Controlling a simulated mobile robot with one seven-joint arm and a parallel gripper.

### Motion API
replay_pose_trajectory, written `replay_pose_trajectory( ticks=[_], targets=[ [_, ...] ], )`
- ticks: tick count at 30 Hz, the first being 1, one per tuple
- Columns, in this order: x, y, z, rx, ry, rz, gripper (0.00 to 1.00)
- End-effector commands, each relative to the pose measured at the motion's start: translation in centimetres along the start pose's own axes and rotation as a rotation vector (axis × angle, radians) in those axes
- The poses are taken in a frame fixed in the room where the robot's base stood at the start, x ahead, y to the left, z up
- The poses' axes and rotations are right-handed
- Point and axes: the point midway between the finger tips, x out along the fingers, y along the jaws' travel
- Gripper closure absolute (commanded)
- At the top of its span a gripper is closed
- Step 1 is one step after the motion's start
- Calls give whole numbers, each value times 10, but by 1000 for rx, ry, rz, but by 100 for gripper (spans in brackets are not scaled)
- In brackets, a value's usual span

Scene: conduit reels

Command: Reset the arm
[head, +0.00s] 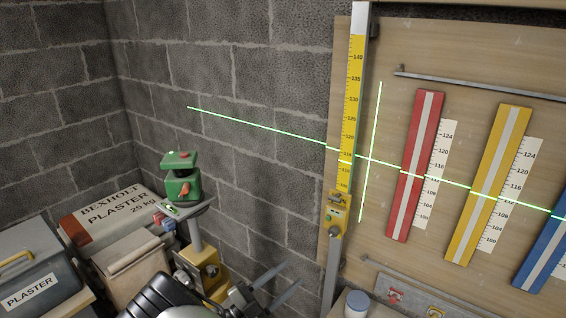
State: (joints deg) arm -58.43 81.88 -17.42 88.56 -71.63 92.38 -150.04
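My gripper (292,273) shows at the bottom centre of the head view. Its two grey fingers are spread apart and point up and to the right. I see nothing between them. My dark arm runs down to the bottom edge, where most of it is out of frame. The gripper appears to be in front of the block wall, to the left of the yellow measuring staff (350,110). The picture does not clearly show its distance from nearby things.
A green laser level (181,185) stands on a small platform left of my gripper. Red (413,175) and yellow (490,185) strips hang on the board. A blue-lidded jar (357,302) stands lower right.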

Motion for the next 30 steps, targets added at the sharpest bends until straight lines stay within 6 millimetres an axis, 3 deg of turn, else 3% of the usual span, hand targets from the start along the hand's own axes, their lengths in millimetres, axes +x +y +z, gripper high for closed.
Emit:
replay_pose_trajectory(
  ticks=[6,12,20,27,28,30],
  targets=[
    [63,-14,-78,459,136,400,60],
    [99,-11,-163,1015,436,783,60],
    [110,-18,-267,1709,1045,1120,60],
    [100,-39,-352,2232,1823,1241,60],
    [98,-42,-362,-2144,-1821,-1164,60],
    [93,-50,-384,-1923,-1790,-989,60]
  ],
)
